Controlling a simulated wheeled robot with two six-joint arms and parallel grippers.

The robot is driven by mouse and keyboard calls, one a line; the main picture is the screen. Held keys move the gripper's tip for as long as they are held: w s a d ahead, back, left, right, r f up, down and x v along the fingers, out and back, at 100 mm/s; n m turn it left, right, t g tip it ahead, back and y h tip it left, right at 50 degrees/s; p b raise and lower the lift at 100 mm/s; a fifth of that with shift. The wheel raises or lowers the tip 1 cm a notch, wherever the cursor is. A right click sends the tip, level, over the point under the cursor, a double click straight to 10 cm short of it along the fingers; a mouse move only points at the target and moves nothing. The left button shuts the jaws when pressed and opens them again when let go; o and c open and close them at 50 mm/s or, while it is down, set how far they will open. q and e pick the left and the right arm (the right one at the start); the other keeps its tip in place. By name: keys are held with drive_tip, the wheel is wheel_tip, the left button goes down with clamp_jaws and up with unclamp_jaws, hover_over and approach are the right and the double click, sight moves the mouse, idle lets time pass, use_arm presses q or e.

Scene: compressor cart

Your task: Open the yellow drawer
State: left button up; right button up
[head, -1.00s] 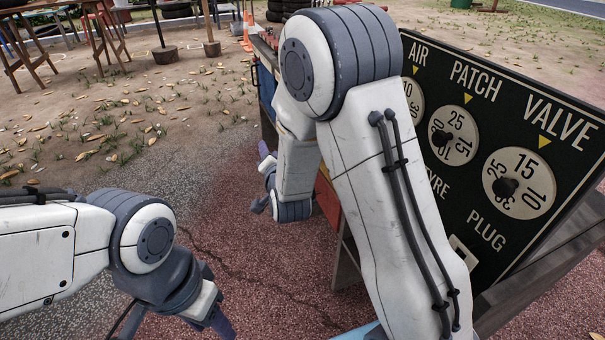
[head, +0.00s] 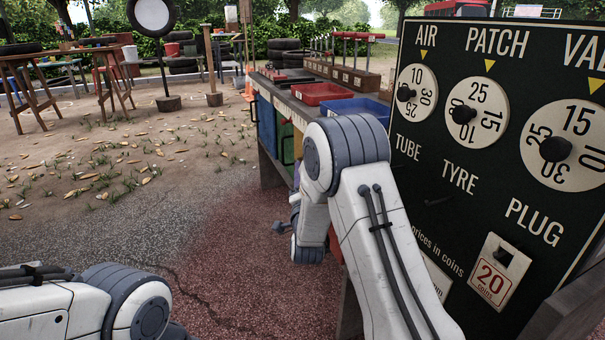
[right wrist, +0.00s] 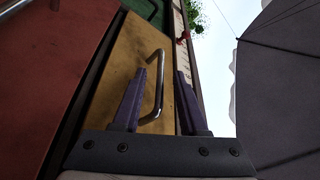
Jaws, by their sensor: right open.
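The yellow drawer (right wrist: 128,62) fills the middle of the right wrist view, with a bent metal bar handle (right wrist: 159,85) on its front. My right gripper (right wrist: 161,78) is open, one finger on each side of the handle bar; I cannot tell whether either touches it. The drawer looks shut. In the head view my right arm (head: 345,170) hides most of the yellow drawer and nearly all of the right gripper. Of my left arm (head: 110,305) only a link and a joint show at the bottom left; its gripper is out of frame.
A red drawer front (right wrist: 50,60) lies left of the yellow one in the wrist view. The cart's blue drawer (head: 266,122) is farther back. Red (head: 322,93) and blue trays (head: 355,108) stand on top. A black price board (head: 470,190) stands close at right. The ground at left is open.

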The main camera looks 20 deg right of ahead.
drive_tip(key=shift+b+x, duration=0.35)
drive_tip(key=shift+x, duration=1.3)
drive_tip(key=shift+c, duration=0.4)
clamp_jaws()
drive_tip(key=shift+f, duration=0.1)
